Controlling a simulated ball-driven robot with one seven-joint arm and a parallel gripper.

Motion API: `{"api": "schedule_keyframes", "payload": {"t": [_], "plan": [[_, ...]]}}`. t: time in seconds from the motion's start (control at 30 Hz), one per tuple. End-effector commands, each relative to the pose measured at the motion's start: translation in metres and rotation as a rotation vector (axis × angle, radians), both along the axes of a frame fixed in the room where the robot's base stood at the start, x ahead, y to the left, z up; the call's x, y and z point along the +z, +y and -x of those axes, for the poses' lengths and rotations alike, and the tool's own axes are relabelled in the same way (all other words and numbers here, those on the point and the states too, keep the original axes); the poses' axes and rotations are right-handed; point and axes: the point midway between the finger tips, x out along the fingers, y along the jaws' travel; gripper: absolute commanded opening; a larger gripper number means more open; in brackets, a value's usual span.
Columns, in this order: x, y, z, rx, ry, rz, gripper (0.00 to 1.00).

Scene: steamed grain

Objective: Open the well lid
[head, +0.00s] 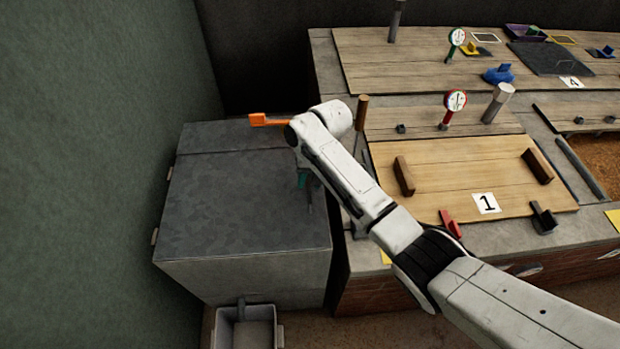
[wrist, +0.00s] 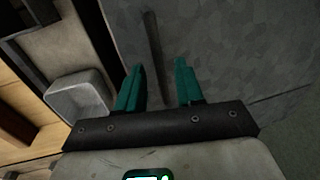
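The large grey lid (head: 235,205), which I take to be the well lid, lies flat and shut on a grey box at the left. Hinge-like tabs show along its left edge. A dark bar handle (head: 310,197) is near its right edge; it also shows in the wrist view (wrist: 153,45) against the mottled grey surface (wrist: 215,45). My gripper (wrist: 158,66) is open, its two teal fingers apart, with the bar ahead of the gap between them. In the head view my gripper (head: 303,180) is partly hidden by my arm, over the lid's right side. Contact with the bar cannot be told.
A grey bin (head: 245,328) stands in front of the box. An orange-ended lever (head: 270,121) is behind my wrist. A counter with wooden lid 1 (head: 470,170), gauges and posts is to the right. A green wall (head: 90,170) bounds the left.

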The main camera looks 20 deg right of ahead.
Motion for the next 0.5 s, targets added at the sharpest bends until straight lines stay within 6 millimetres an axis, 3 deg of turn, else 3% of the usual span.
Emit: {"api": "schedule_keyframes", "payload": {"t": [0.37, 0.5], "plan": [[0.0003, -0.0001, 0.0000, 0.000, 0.000, 0.000, 0.00], [0.0002, 0.0000, 0.0000, 0.000, 0.000, 0.000, 0.00]]}}
